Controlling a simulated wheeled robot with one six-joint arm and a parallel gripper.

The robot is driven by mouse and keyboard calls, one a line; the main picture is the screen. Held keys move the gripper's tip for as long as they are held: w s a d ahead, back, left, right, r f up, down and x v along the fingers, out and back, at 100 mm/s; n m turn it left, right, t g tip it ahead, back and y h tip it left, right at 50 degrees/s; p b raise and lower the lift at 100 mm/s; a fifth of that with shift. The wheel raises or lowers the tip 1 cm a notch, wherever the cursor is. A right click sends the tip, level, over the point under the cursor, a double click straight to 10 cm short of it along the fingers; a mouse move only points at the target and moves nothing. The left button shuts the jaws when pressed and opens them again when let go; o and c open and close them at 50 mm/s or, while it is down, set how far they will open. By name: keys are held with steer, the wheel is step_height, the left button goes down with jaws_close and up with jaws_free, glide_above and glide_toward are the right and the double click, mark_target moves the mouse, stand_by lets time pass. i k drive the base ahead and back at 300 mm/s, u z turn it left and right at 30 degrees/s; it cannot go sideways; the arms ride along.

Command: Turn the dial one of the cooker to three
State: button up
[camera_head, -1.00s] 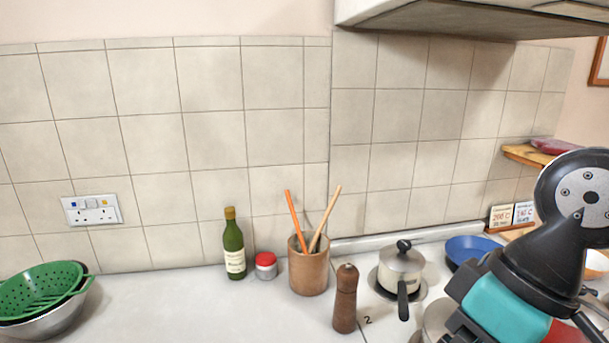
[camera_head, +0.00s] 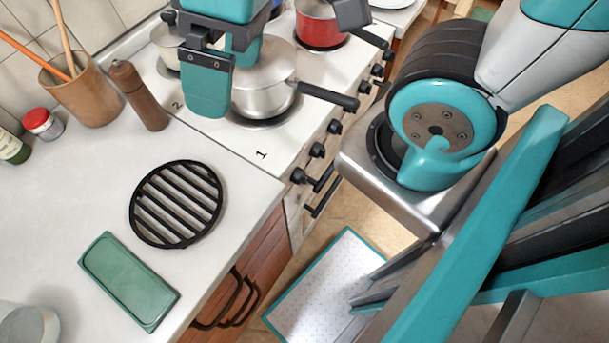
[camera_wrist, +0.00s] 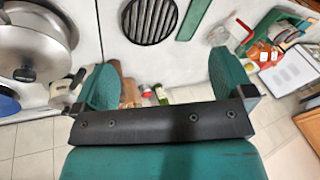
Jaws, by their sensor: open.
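The white cooker (camera_head: 285,128) has a row of black dials along its front edge in the head view. The nearest dial (camera_head: 298,176) sits at the front left corner, close to a printed "1" on the hob. More dials (camera_head: 317,150) follow toward the far end; their settings are too small to read. My gripper (camera_head: 225,72) is over the hob, in front of the silver saucepan (camera_head: 268,75) in the picture and apart from the dials. In the wrist view my gripper (camera_wrist: 165,84) has its teal fingers wide apart with nothing held. No dial shows there.
The saucepan's black handle (camera_head: 328,97) reaches over the cooker's front edge near the dials. A red pot (camera_head: 318,27) stands farther back. A black round trivet (camera_head: 176,204) and a green tray (camera_head: 128,281) lie on the worktop. The floor has a dotted mat (camera_head: 330,290).

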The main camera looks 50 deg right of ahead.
mark_target(298, 176)
steer(key=k, duration=0.5)
steer(key=u, duration=1.35)
steer(key=k, duration=1.05)
steer(key=z, duration=1.5)
